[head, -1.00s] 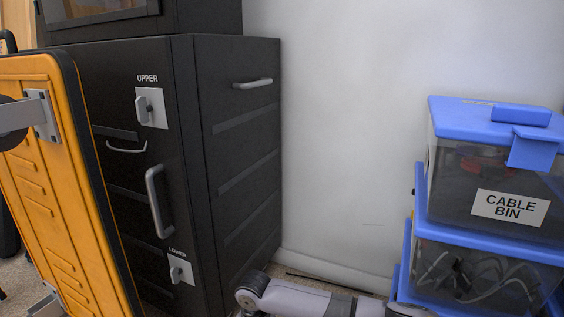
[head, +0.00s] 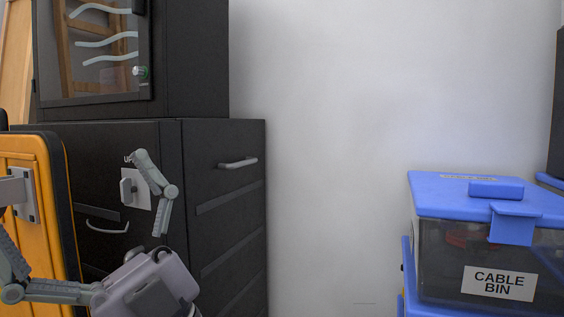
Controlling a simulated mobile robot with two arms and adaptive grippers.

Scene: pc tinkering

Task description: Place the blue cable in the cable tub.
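A clear tub with a blue lid (head: 455,204) and a white "CABLE BIN" label (head: 499,283) stands at the lower right of the head view. Its lid is on, and dark and red contents show dimly through the wall. I see no blue cable.
A black cabinet (head: 222,215) with handles stands at the left, with a dark glass-fronted case (head: 190,60) on top. An orange panel (head: 55,245) is at the left edge. Another blue-trimmed tub (head: 415,300) is under the bin. White wall fills the middle.

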